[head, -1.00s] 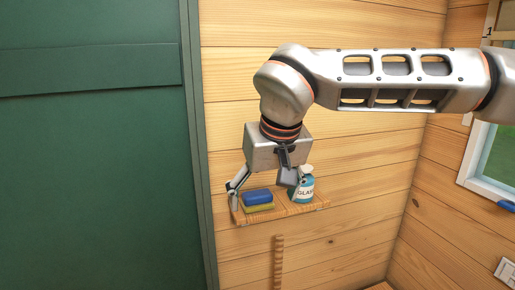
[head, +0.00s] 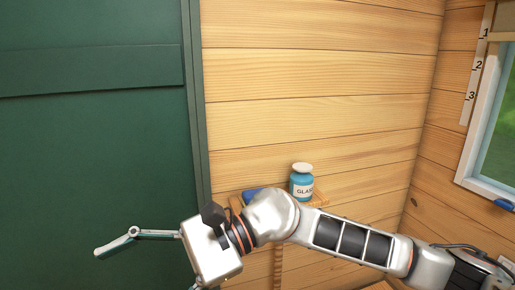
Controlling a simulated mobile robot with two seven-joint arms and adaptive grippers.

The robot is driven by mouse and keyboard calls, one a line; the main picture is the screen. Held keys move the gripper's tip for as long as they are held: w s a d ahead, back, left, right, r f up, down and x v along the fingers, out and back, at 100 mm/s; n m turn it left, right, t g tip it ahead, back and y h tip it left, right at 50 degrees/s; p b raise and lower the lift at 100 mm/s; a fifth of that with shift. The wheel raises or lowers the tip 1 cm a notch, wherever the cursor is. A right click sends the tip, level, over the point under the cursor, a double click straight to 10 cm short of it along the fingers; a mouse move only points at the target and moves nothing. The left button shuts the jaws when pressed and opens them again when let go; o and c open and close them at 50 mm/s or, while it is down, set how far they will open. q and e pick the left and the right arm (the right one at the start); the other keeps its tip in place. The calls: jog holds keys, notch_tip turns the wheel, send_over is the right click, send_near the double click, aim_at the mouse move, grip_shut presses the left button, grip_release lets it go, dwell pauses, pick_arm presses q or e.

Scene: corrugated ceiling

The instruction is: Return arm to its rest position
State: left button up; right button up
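My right arm comes in from the right and crosses the lower part of the head view. Its gripper (head: 146,268) is at the lower left, in front of the green door. One finger is spread out to the left and the other is mostly cut off by the bottom edge. The gripper is open, with nothing visible between the fingers. My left gripper is not in view.
A small wooden shelf (head: 318,202) on the plank wall is partly hidden behind my arm. A blue bottle (head: 302,184) labelled GLASS and a blue sponge (head: 250,193) are on it. A green door (head: 95,140) is at left, a window (head: 496,150) at right.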

jog(key=w+d+r+m+t+y, duration=0.1)
jog(key=w+d+m+t+y, duration=0.3)
jog(key=m, duration=0.7)
jog(key=w+d+r+m+t+y, duration=0.1)
jog(key=w+m+t+y, duration=0.5)
jog(key=m, duration=0.4)
jog(key=w+d+f+m+t+h, duration=0.4)
jog(key=d+f+m+t, duration=0.15)
jog(key=m, duration=0.45)
jog(key=w+d+f+m+t+h, duration=0.45)
jog(key=f+m+t, duration=0.25)
jog(key=m, duration=0.3)
jog(key=s+d+f+m+g+h, duration=0.1)
jog(key=s+d+f+m+h, duration=0.35)
jog(key=f, duration=0.45)
jog(key=s+d+f+m+h, duration=0.1)
jog(key=d+f+m+h, duration=0.2)
jog(key=d+f+m, duration=0.55)
jog(key=s+d+f+m+g+h, duration=0.1)
jog(key=s+d+f+m+h, duration=0.3)
jog(key=f, duration=0.6)
jog(key=s+d+f+m+g+h, duration=0.1)
jog(key=s+d+f+m+g, duration=0.2)
jog(key=s+d+f, duration=0.4)
notch_tip(320, 180, down, 3)
jog(key=shift+s+r, duration=0.1)
jog(key=shift+s, duration=0.65)
jog(key=shift+d, duration=0.1)
